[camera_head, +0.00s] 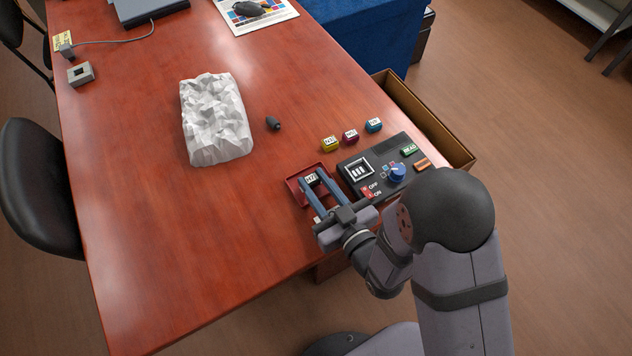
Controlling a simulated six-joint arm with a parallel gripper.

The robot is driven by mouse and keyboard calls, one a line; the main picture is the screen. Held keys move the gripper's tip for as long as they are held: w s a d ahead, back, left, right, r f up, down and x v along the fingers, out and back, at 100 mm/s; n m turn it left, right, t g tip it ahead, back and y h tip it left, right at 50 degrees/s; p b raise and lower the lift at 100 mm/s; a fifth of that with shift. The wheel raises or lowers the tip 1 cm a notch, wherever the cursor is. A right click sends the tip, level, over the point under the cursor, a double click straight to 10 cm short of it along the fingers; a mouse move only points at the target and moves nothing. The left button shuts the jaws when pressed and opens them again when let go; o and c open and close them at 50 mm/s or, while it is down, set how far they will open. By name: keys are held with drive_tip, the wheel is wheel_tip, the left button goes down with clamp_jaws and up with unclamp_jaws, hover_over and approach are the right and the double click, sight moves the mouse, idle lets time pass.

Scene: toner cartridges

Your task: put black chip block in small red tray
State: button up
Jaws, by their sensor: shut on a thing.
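The small red tray (294,185) lies on the table just left of the black control box. My gripper (313,181) reaches over the tray from the front, its two blue-grey fingers pointing away from me. Between the fingertips is a small black block with a pale label (312,178), and the fingers are shut on it. The block shows within the tray's outline. I cannot tell whether it touches the tray floor. The fingers hide part of the tray's inside.
The control box (350,152) with a blue knob stands right of the tray. Yellow (329,143), magenta (350,136) and blue (374,125) labelled blocks sit behind it. A crumpled white object (215,120) and a small dark piece (273,123) lie farther left. The front left table is clear.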

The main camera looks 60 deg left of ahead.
idle(0.4)
drive_tip(key=o, duration=1.1)
drive_tip(key=shift+r+p, duration=1.6)
drive_tip(key=shift+r, duration=0.55)
